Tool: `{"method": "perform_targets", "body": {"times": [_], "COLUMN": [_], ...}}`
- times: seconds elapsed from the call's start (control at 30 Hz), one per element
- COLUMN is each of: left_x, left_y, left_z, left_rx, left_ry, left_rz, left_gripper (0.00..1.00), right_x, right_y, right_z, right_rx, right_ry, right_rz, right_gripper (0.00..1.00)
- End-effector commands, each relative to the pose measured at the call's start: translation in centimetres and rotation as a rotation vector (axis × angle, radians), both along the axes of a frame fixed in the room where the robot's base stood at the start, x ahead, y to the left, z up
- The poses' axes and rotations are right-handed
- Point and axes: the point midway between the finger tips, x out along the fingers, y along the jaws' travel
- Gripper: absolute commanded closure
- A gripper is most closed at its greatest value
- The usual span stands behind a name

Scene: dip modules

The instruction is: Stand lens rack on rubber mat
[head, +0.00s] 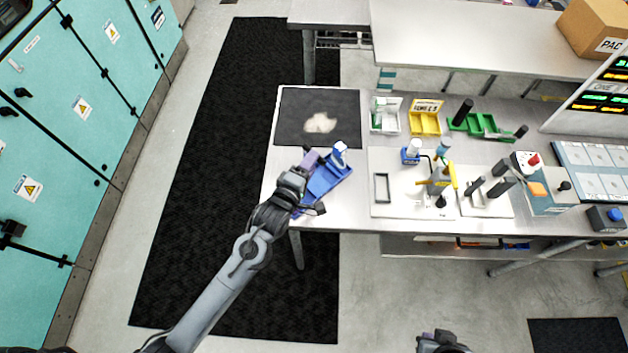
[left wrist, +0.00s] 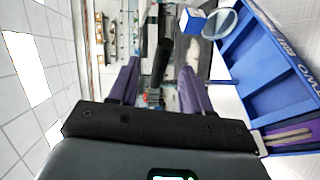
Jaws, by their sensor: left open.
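The rubber mat is likely the dark square mat (head: 290,130) at the back left of the table, with a pale patch on it. A blue tray (head: 326,188) with white lettering lies in front of it and also shows in the left wrist view (left wrist: 262,70). A small blue-and-white piece (head: 340,153) is at the tray's back end; in the left wrist view a blue block (left wrist: 192,19) is beside a clear round disc (left wrist: 219,20). I cannot tell which piece is the lens rack. My left gripper (head: 312,160) is open beside the tray, its purple fingers apart and empty.
My right gripper (head: 440,343) shows only partly at the bottom edge. White (head: 385,115), yellow (head: 425,121) and green (head: 480,125) bins stand at the back. A white board (head: 400,200) with a small frame and upright parts lies to the right of the tray.

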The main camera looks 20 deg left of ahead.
Motion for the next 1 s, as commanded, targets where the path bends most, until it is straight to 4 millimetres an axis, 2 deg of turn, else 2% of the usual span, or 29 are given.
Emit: {"method": "perform_targets", "body": {"times": [0.27,0.6,0.93,1.0], "left_x": [1.6,5.4,5.9,5.9], "left_y": [-0.1,-0.4,-0.4,-0.4], "left_z": [-0.2,-0.9,-1.1,-1.1], "left_rx": [0.002,0.002,0.001,0.001], "left_ry": [0.0,0.0,0.0,0.0], "left_rz": [-0.001,0.0,0.0,0.0], "left_gripper": [0.51,0.51,0.51,0.61], "right_x": [0.0,0.0,-0.1,-0.1], "right_y": [0.2,0.2,0.1,0.1], "right_z": [0.4,1.0,1.0,1.0], "right_rx": [0.007,0.009,0.005,0.002], "right_ry": [0.0,0.001,0.002,0.001], "right_rz": [-0.004,-0.005,-0.003,-0.001], "right_gripper": [1.0,1.0,1.0,1.0]}}
